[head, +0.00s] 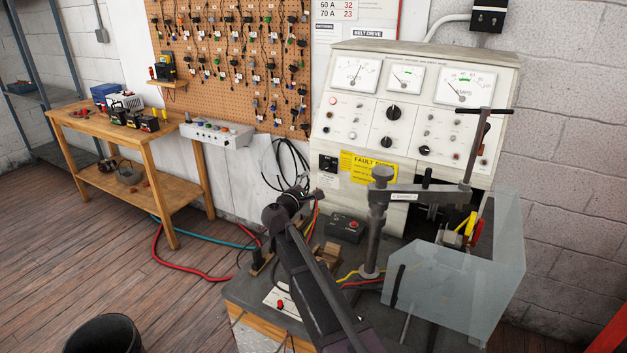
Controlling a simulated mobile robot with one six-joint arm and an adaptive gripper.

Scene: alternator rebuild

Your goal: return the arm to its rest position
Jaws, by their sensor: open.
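My dark arm rises from the bottom middle of the head view and reaches over the left part of the test bench (245,292). My gripper (302,192) is at its far end, in front of the lower left of the grey console (330,135). It is small and dark against the cables there. It is open, and I see nothing held in it. The fingertips are hard to make out.
A clamp post (378,225) with a T-handle arm and a clear guard (450,285) stand right of my arm. A black box with a red button (345,228) is close by. A wooden side table (180,130) and a black bin (103,335) are left. The floor between is mostly clear, with hoses.

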